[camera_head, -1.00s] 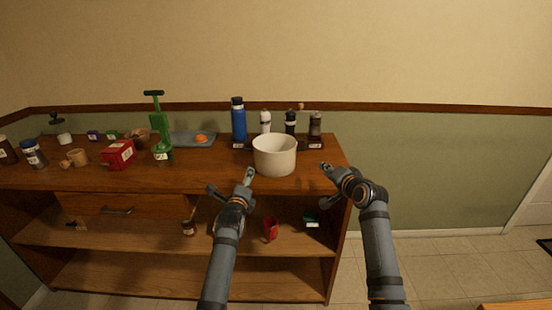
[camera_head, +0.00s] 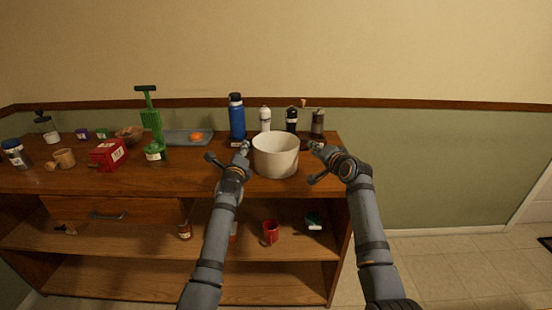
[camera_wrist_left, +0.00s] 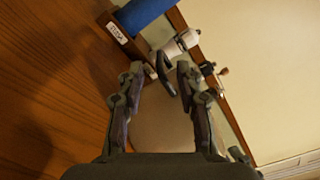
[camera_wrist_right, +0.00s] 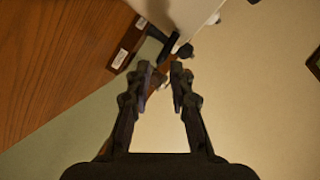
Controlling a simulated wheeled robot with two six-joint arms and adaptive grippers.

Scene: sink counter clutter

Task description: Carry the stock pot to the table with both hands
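The cream stock pot (camera_head: 276,159) stands upright near the right end of the wooden counter. My left gripper (camera_head: 243,148) is at the pot's left side; in the left wrist view its fingers (camera_wrist_left: 160,74) are open, with a dark handle (camera_wrist_left: 167,76) showing between and beyond the tips. My right gripper (camera_head: 316,148) is at the pot's right side. In the right wrist view its fingers (camera_wrist_right: 160,70) are open and empty, just short of the dark handle (camera_wrist_right: 166,48) on the pot (camera_wrist_right: 182,12). No grip on either handle is visible.
A blue bottle (camera_head: 237,116), a white shaker (camera_head: 265,119), a black-topped bottle (camera_head: 291,121) and a grinder (camera_head: 317,123) stand close behind the pot. A red box (camera_head: 108,155) and a green press (camera_head: 152,130) are to the left. A red cup (camera_head: 271,232) is on the shelf below.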

